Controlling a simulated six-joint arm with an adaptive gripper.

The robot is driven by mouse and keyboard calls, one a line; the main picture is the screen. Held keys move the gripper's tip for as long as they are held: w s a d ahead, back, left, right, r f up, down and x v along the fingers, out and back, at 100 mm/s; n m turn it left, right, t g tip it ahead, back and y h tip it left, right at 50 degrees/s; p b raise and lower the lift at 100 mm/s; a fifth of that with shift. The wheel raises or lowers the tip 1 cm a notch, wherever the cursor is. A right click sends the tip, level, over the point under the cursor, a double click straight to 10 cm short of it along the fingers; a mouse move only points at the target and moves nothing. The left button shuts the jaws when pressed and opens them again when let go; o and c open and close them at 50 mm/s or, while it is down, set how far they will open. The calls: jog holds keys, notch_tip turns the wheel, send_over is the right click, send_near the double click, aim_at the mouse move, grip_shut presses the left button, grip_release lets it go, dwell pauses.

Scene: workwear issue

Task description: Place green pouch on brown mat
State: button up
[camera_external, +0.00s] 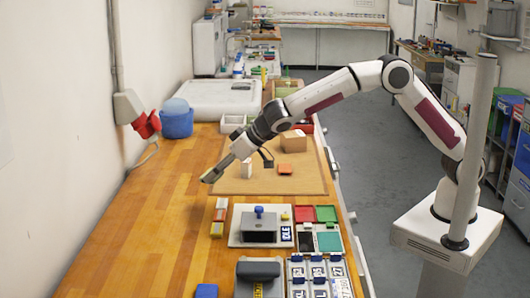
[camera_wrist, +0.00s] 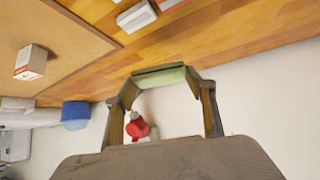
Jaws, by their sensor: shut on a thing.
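The green pouch (camera_wrist: 160,76) is held between the two fingertips of my gripper (camera_wrist: 160,90) in the wrist view, seen as a narrow green band. In the external view my gripper (camera_external: 212,174) reaches left over the wooden table, with a bit of green (camera_external: 207,178) at its tips. The brown mat (camera_external: 228,184) is a large flat tan sheet lying on the table to the right of my gripper. In the wrist view the mat (camera_wrist: 75,50) shows at upper left, apart from the pouch. My forearm hides part of the mat's far side.
On the mat stand a white box (camera_external: 246,168), an orange piece (camera_external: 285,169) and a brown carton (camera_external: 294,141). Small boxes (camera_external: 219,212) and a grey stand (camera_external: 259,233) are nearer. A blue bucket (camera_external: 176,122) is by the wall. The left tabletop is free.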

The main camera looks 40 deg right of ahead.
jog(key=w+d+m+h, duration=0.1)
jog(key=w+d+m, duration=0.1)
jog(key=w+d, duration=0.5)
jog(key=w+d+m+h, duration=0.1)
jog(key=w+d, duration=0.4)
jog(key=d, duration=0.5)
jog(key=m+t+h, duration=0.1)
jog(key=m+h, duration=0.1)
jog(key=m, duration=0.1)
send_over(257, 158)
jog(key=s, duration=0.3)
jog(key=shift+w+n, duration=0.2)
jog(key=shift+n, duration=0.1)
jog(key=shift+f, duration=0.15)
jog(key=shift+f, duration=2.8)
jog(key=shift+f, duration=2.1)
jog(key=shift+f, duration=0.15)
